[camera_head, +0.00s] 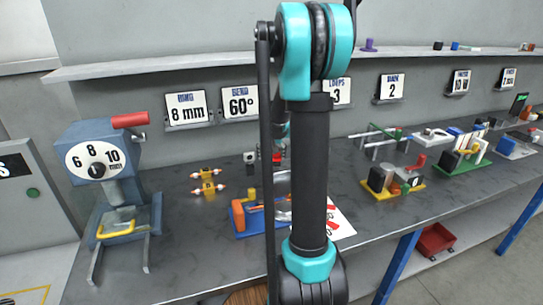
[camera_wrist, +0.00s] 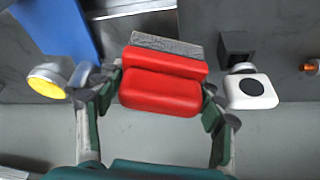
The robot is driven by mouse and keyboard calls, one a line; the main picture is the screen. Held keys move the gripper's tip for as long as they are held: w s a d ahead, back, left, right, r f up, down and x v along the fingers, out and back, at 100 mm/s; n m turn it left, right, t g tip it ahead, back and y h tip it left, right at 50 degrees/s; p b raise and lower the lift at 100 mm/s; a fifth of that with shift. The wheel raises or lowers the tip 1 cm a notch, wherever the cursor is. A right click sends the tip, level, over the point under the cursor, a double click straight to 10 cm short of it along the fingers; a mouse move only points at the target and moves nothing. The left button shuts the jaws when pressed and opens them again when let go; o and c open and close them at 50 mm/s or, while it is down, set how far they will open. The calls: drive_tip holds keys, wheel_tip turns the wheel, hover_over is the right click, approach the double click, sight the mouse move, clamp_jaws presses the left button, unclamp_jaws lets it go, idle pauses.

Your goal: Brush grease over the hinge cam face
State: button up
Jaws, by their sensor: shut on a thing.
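In the wrist view my gripper (camera_wrist: 161,86) is shut on a red block (camera_wrist: 160,92) with a grey, rough-textured strip (camera_wrist: 166,43) along its far edge, which looks like a brush. Its green-padded fingers stand at the block's left and right sides. In the head view my arm hides most of the gripper; a bit of red (camera_head: 277,158) shows beside the arm, above the bench. I cannot tell for certain which part is the hinge cam face. A white rounded block with a black dot (camera_wrist: 250,91) is right of the gripper, by a dark post.
A blue bar (camera_wrist: 58,27) and a yellow-faced round part (camera_wrist: 46,81) lie left of the gripper. The grey bench (camera_head: 175,245) holds a blue machine with a red handle (camera_head: 96,160), a yellow fixture (camera_head: 207,184) and a blue-orange fixture (camera_head: 246,218). A shelf (camera_head: 170,62) runs behind.

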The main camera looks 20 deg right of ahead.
drive_tip(key=shift+f, duration=1)
idle(0.3)
